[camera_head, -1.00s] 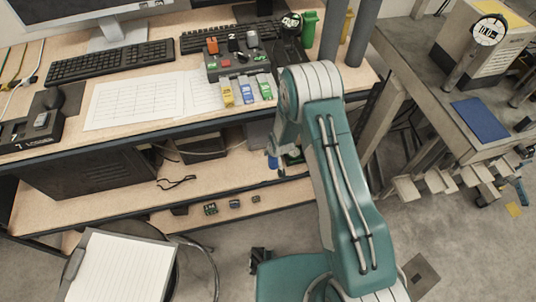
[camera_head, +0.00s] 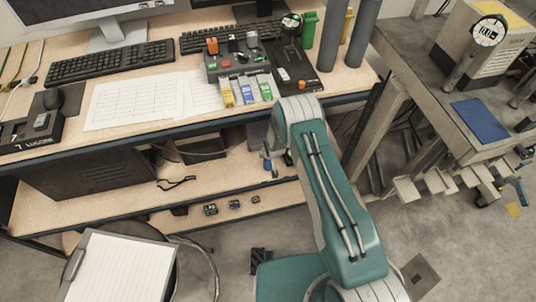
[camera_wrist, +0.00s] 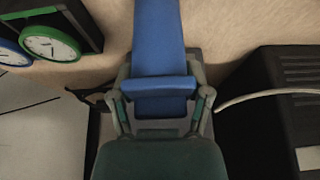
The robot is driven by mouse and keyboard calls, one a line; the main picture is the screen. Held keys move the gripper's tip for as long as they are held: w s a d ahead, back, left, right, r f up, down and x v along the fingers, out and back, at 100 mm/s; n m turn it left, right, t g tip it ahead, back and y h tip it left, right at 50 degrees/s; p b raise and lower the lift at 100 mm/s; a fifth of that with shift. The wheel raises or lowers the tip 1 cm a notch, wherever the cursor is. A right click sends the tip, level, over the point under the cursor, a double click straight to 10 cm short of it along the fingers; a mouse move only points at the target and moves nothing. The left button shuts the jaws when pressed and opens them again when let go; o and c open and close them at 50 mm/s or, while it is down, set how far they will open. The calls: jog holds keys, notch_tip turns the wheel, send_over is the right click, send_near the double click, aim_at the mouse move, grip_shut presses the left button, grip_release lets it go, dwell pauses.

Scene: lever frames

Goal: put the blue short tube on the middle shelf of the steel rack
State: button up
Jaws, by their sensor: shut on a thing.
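My gripper (camera_wrist: 160,103) is shut on the blue short tube (camera_wrist: 160,82) in the wrist view. The tube lies crosswise between the two fingers. A longer blue shape (camera_wrist: 158,35) stretches beyond it, and I cannot tell whether it is part of the same thing. In the head view a small blue patch (camera_head: 266,163) shows at the arm's end, above the lower board of the desk; my arm hides most of the gripper. I cannot make out a steel rack with a middle shelf in these views.
The desk top (camera_head: 150,110) carries keyboards, papers and a control box (camera_head: 238,62). The lower board (camera_head: 130,205) bears a dark computer case (camera_head: 85,175) and small parts. A workbench (camera_head: 430,90) stands at right, a clipboard (camera_head: 118,268) at lower left. Round dials (camera_wrist: 48,42) show in the wrist view.

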jog(key=o, duration=1.3)
jog(key=shift+o, duration=0.2)
jog(key=v, duration=1.2)
jog(key=shift+s, duration=0.1)
